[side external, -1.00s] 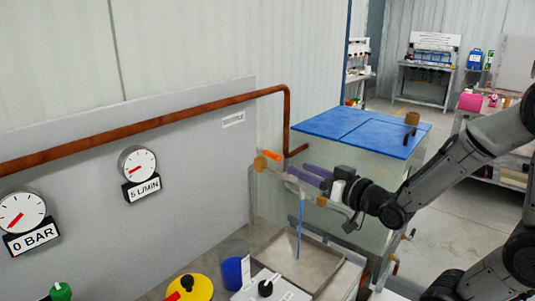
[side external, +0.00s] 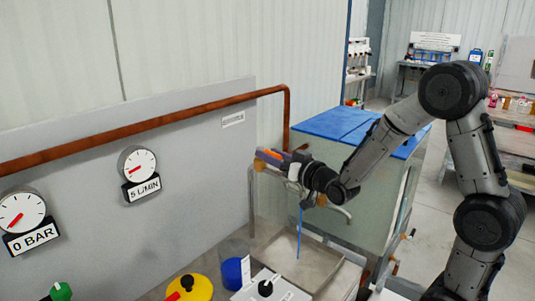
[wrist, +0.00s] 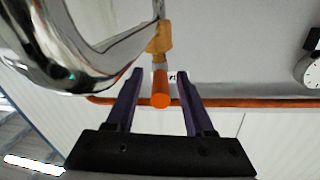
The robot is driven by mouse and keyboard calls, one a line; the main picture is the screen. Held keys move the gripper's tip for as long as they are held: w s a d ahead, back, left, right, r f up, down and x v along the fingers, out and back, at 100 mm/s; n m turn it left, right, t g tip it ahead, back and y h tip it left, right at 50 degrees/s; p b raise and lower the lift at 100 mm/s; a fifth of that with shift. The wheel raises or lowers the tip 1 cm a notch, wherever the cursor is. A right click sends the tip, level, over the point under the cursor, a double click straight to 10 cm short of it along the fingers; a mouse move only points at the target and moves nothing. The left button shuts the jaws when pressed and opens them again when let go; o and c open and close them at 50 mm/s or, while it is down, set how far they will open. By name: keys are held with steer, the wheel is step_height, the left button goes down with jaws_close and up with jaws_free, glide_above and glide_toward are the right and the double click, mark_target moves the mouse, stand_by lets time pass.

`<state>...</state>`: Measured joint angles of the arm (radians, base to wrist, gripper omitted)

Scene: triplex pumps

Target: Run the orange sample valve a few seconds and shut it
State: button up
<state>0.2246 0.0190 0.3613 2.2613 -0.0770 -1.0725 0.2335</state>
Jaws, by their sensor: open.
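The orange valve handle (side external: 269,155) sits on a brass valve body (side external: 259,164) by the grey panel. In the wrist view the handle (wrist: 160,92) points toward my gripper from the brass body (wrist: 160,42). My gripper (side external: 280,156) is open at the valve. Its two purple fingers (wrist: 159,75) stand on either side of the handle, with gaps visible. A thin blue stream (side external: 299,232) runs down from the spout area into the metal tray (side external: 325,268). The spout is partly hidden by my gripper in the side view.
A shiny curved pipe (wrist: 85,50) passes close to my left finger in the wrist view. A copper pipe (side external: 150,119) runs along the wall. A blue-topped tank (side external: 340,122) stands behind my gripper.

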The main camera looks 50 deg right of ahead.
steer(key=shift+w+d, duration=0.1)
steer(key=shift+w, duration=0.7)
jaws_close()
stand_by(1.0)
